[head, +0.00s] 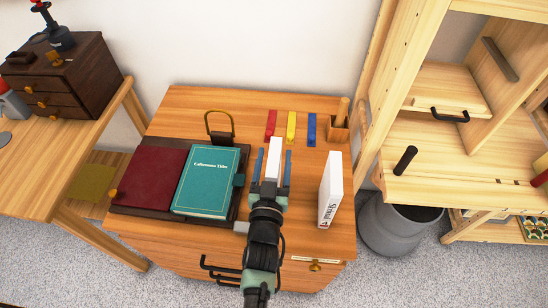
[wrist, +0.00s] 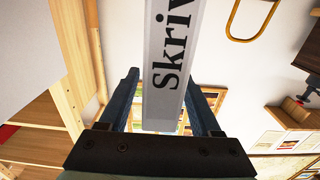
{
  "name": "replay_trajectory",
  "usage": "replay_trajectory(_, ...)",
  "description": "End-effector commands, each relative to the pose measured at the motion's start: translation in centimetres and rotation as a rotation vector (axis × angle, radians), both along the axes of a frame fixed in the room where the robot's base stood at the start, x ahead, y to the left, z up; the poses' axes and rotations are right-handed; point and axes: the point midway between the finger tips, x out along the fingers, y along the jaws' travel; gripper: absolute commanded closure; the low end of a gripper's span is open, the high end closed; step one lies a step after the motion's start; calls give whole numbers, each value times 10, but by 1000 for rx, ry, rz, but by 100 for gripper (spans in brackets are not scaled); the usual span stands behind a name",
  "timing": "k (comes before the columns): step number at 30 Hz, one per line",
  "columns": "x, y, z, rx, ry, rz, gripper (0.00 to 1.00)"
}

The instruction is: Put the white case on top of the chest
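A white case (head: 274,158) with black lettering "Skriv" stands between the two blue fingers of my gripper (head: 272,170). The wrist view shows the same case (wrist: 172,60) between the fingers, with a narrow gap beside the left one. In the head view gaps show on both sides, so the gripper looks open around it. A similar white case (head: 330,190) with lettering stands to the right, apart from my gripper. A small dark brown chest (head: 85,72) with drawers stands on the left table.
The wooden cabinet top (head: 190,105) also holds a teal book (head: 207,182), a dark red book (head: 150,178), and red, yellow and blue blocks (head: 291,128). A black lamp-like object (head: 60,38) and small items lie on the chest. A grey bin (head: 398,225) stands right.

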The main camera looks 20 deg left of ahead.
Motion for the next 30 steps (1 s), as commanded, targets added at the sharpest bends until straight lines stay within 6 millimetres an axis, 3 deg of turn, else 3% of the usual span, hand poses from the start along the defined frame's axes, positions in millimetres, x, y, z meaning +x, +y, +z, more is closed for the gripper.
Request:
replay_trajectory(8,-2,0,3,1,1,0,35)
replay_trajectory(24,-90,-25,1,-1,4,1,35)
replay_trajectory(30,-110,-32,2,-1,1,0,35)
